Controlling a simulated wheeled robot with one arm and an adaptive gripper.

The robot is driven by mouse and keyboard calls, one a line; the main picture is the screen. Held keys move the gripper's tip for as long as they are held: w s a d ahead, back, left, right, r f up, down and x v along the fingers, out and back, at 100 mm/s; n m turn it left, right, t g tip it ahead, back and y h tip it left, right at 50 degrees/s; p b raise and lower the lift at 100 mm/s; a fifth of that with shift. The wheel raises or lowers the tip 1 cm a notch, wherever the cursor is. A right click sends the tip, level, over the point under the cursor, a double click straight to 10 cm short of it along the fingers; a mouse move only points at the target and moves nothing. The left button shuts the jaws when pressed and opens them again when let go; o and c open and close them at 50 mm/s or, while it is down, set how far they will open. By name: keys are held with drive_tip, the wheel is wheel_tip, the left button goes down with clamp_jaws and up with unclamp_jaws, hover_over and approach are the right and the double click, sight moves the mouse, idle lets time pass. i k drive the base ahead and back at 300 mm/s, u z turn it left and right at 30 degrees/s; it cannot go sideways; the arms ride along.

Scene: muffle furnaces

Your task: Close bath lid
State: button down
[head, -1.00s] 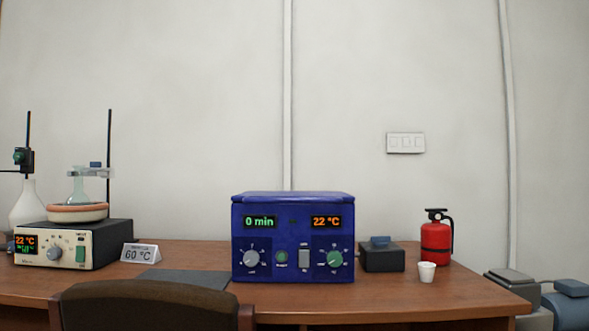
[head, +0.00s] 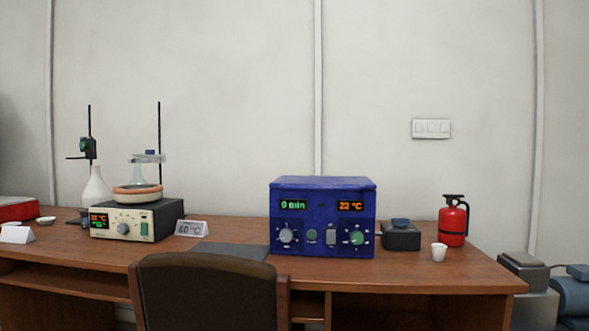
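A blue box-shaped bath (head: 322,218) stands on the brown table in the head view. Its front panel has a green "0 min" display, an orange "22 °C" display, two knobs and a switch. Its blue top (head: 322,182) looks flat and level; I cannot tell from this low angle whether this is a lid lying fully shut. My gripper is not in view.
A chair (head: 207,290) stands before the wooden table (head: 430,275). Right are a black box (head: 401,238), white cup (head: 439,252) and red extinguisher (head: 453,222).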

sight(329, 183)
drive_tip(key=u, duration=0.4)
drive_tip(key=k, duration=0.9)
drive_tip(key=z, duration=0.6)
drive_tip(key=i, duration=1.7)
drive_tip(key=u, duration=0.9)
drive_tip(key=i, duration=0.65)
drive_tip(key=u, duration=0.75)
